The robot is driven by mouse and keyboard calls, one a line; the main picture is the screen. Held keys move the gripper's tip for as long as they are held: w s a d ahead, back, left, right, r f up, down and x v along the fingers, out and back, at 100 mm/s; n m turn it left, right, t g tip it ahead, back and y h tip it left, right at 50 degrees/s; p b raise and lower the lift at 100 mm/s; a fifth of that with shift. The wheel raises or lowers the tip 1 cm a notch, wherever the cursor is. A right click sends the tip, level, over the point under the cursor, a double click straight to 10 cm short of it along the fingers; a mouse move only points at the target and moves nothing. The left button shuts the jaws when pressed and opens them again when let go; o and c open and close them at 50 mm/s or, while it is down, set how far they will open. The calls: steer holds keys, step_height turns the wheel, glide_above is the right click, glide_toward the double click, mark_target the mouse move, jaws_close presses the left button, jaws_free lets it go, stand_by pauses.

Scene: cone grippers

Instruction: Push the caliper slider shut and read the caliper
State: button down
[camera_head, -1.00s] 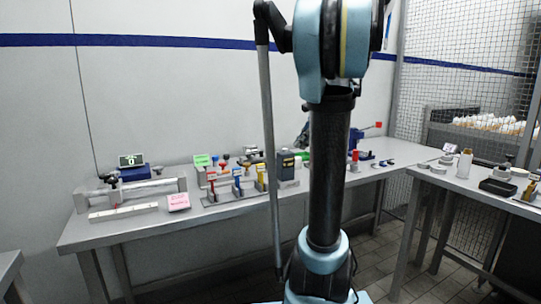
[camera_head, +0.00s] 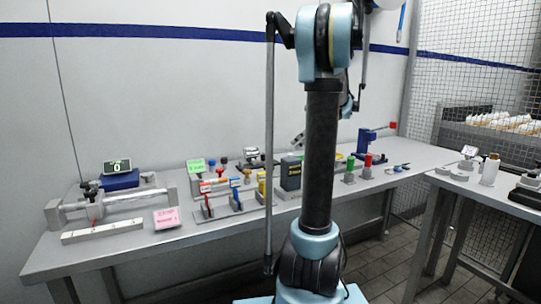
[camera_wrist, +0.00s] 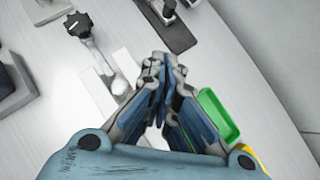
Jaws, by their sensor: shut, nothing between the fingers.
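In the head view a caliper-like fixture stands at the left end of the long table: a light rail (camera_head: 125,200) between two grey end blocks. A slider with black knobs (camera_head: 91,188) sits nearer its left end, with a thin red pointer below. I cannot tell how far the slider is from shut. In the wrist view my gripper (camera_wrist: 165,65) is shut and empty, fingertips together above a pale surface. The caliper cannot be made out in the wrist view. The gripper is not clear in the head view.
A pale ruler-like strip (camera_head: 102,232) and a pink note (camera_head: 166,218) lie in front of the fixture. Several coloured tools crowd the table's middle. A second table (camera_head: 470,195) stands right.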

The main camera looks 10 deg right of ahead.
mark_target(256, 163)
steer(key=x, duration=0.9)
steer(key=shift+w+a+f, duration=0.15)
steer(key=shift+w+f, duration=0.05)
steer(key=shift+w, duration=0.1)
steer(key=a, duration=0.1)
steer(key=w+a, duration=0.1)
steer(key=shift+w+a+f, duration=0.2)
steer(key=shift+a, duration=0.2)
steer(key=shift+w+a, duration=0.3)
steer(key=shift+a, duration=0.25)
steer(key=shift+s+a, duration=0.3)
steer(key=shift+a, duration=0.65)
steer(key=shift+s+a, duration=0.3)
steer(key=shift+a, duration=0.65)
steer(key=shift+s+a, duration=0.3)
steer(key=shift+a, duration=0.6)
